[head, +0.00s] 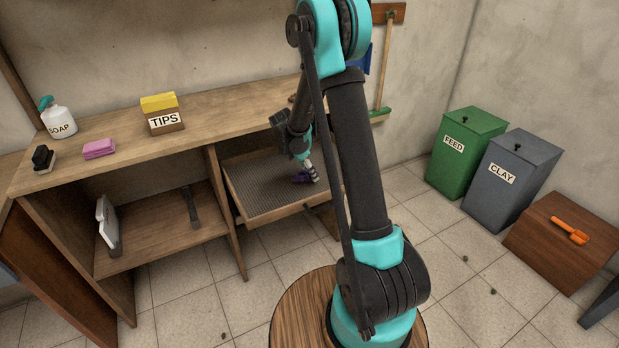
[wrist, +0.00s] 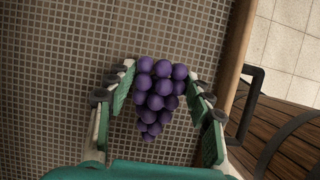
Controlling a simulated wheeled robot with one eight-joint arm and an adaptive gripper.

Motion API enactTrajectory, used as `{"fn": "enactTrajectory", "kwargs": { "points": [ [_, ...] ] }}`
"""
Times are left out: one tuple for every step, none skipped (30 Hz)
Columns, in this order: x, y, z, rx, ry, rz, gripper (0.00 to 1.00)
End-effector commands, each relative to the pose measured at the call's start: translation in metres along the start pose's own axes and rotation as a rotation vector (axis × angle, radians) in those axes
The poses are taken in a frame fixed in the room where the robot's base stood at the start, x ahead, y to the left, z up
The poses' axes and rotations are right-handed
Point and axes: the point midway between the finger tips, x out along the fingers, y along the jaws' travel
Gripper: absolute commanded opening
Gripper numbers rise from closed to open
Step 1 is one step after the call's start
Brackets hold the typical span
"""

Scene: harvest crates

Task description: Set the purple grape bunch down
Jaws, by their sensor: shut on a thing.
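The purple grape bunch (wrist: 160,94) sits between the two green-padded fingers of my gripper (wrist: 160,100) in the wrist view, and the gripper is shut on it. In the head view the bunch (head: 300,178) shows small and dark under my gripper (head: 306,172), over the pulled-out drawer (head: 262,218) with a mesh bottom. The mesh (wrist: 60,60) fills most of the wrist view behind the grapes. I cannot tell whether the bunch touches the mesh.
The drawer's wooden edge (wrist: 238,60) and a dark handle (wrist: 252,95) are at the right in the wrist view. On the counter stand a soap bottle (head: 59,121), a pink block (head: 99,149) and a TIPS box (head: 162,116). Most of the drawer's mesh is bare.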

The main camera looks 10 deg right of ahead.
Motion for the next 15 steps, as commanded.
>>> {"fn": "enactTrajectory", "kwargs": {
  "points": [
    [0.006, 0.0, -0.003, 0.0, 0.0, 0.0, 0.19],
    [0.01, 0.001, -0.004, 0.0, 0.0, 0.0, 0.19],
    [0.015, 0.001, -0.006, 0.0, 0.0, 0.0, 0.19],
    [0.019, 0.001, -0.008, 0.0, 0.0, 0.0, 0.19],
    [0.023, 0.001, -0.009, 0.0, 0.0, 0.0, 0.19],
    [0.026, 0.0, -0.011, 0.0, 0.0, 0.0, 0.19],
    [0.028, 0.0, -0.011, 0.0, 0.0, 0.0, 0.19],
    [0.028, 0.0, -0.012, 0.0, 0.0, 0.0, 0.19],
    [0.028, 0.0, -0.012, 0.0, 0.0, 0.0, 0.19],
    [0.028, 0.0, -0.012, 0.0, 0.0, 0.0, 0.19],
    [0.028, 0.0, -0.011, 0.0, 0.0, 0.0, 0.19],
    [0.028, 0.0, -0.011, 0.0, 0.0, 0.0, 0.19],
    [0.028, 0.0, -0.011, 0.0, 0.0, 0.0, 0.19],
    [0.028, 0.0, -0.011, 0.0, 0.0, 0.0, 0.19],
    [0.028, 0.0, -0.012, 0.0, 0.0, 0.0, 0.19]
  ]
}}
